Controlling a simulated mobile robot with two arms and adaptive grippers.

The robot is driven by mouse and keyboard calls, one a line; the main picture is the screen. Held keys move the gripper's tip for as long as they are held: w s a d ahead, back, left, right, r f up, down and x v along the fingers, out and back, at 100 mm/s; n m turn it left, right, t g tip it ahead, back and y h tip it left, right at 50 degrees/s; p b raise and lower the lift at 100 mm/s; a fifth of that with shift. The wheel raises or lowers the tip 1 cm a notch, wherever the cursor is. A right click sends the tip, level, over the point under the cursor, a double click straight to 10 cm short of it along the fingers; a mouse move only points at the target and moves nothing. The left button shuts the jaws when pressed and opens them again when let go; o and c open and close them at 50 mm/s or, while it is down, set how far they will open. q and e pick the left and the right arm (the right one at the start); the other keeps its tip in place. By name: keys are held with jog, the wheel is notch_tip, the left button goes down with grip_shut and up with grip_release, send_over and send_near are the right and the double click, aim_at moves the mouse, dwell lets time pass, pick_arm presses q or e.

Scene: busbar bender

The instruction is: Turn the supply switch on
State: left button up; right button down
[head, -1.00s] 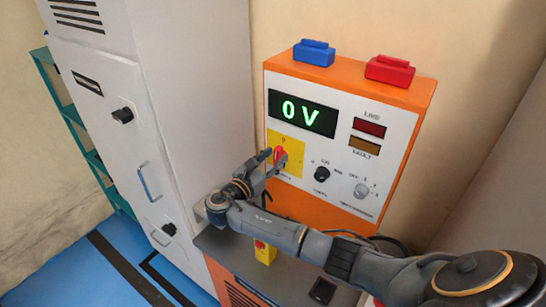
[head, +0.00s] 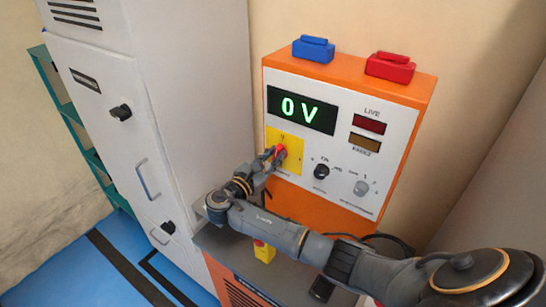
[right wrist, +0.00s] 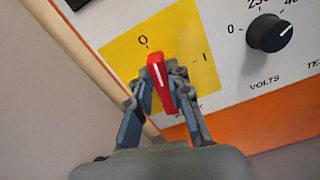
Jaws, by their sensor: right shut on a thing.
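The supply switch is a red handle (right wrist: 158,76) on a yellow plate (right wrist: 112,62) with marks "0" and "I". In the right wrist view the handle points up, with its tip near the "0" mark. In the head view the red handle (head: 280,151) is partly hidden by my right gripper (head: 275,157). My right gripper (right wrist: 160,90) is shut on the handle, one finger on each side. The display (head: 302,110) on the orange and white supply unit (head: 344,178) reads 0 V. My left gripper is not in view.
A black volts knob (head: 321,171) and a grey knob (head: 361,187) sit right of the switch. A blue block (head: 313,49) and a red block (head: 390,67) are on top of the unit. A grey cabinet (head: 190,90) stands close on the left.

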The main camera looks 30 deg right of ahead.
jog(key=m+b, duration=0.3)
jog(key=m, duration=0.1)
jog(key=s+f+m+b, duration=0.1)
jog(key=m+b, duration=0.3)
jog(key=m, duration=0.1)
jog(key=f+m+b, duration=0.1)
jog(key=m+b, duration=0.3)
jog(key=shift+s+d+f, duration=0.2)
jog(key=shift+s+d, duration=0.05)
jog(key=shift+s, duration=0.05)
jog(key=shift+m+b, duration=1.5)
jog(key=shift+b, duration=0.25)
jog(key=c, duration=1.4)
grip_release()
jog(key=shift+o, duration=0.9)
jog(key=shift+r, duration=0.15)
